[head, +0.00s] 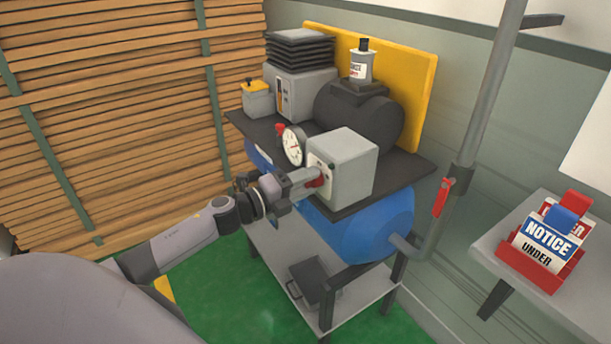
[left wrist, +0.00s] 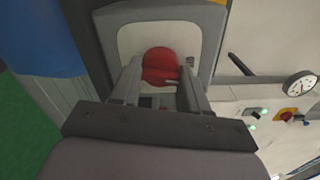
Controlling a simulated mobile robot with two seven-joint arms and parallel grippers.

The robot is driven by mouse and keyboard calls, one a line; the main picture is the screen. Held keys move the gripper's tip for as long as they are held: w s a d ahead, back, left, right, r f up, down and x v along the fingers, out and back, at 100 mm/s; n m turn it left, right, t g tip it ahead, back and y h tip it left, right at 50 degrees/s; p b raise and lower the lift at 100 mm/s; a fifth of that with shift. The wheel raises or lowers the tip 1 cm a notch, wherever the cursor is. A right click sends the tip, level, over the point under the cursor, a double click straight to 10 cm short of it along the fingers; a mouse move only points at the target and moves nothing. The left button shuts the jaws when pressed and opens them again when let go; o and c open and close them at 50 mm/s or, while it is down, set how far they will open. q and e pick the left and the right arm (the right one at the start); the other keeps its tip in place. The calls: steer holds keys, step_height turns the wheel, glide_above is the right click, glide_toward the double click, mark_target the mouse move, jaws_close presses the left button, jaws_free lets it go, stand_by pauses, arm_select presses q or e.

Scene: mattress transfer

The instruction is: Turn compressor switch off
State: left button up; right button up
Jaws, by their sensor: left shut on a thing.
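The compressor (head: 352,236) is a blue tank with a dark top plate on a stand in the head view. A grey switch box (head: 351,163) sits on its plate, with a red switch (head: 319,181) on the front face. My left gripper (head: 309,183) reaches the box front from the left. In the left wrist view the red switch (left wrist: 160,66) lies between the two fingers of my left gripper (left wrist: 160,85), which is shut on it. The fingers hide part of the switch in the head view. My right gripper is not in view.
A pressure gauge (head: 293,146) stands close left of the switch box. A vertical pipe with a red valve handle (head: 442,197) rises at the right. A shelf (head: 484,246) with a red sign holder (head: 527,268) stands further right. Stacked wood (head: 110,110) fills the left.

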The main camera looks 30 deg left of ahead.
arm_select(q)
steer(key=shift+n+p, duration=0.6)
steer(key=shift+n, duration=0.6)
steer(key=o, duration=1.1)
steer(key=shift+c, duration=0.2)
steer(key=shift+s+a+f, duration=0.1)
steer(key=shift+s+a, duration=0.2)
steer(key=shift+s, duration=0.3)
steer(key=shift+b+v, duration=0.4)
steer(key=shift+v, duration=2.5)
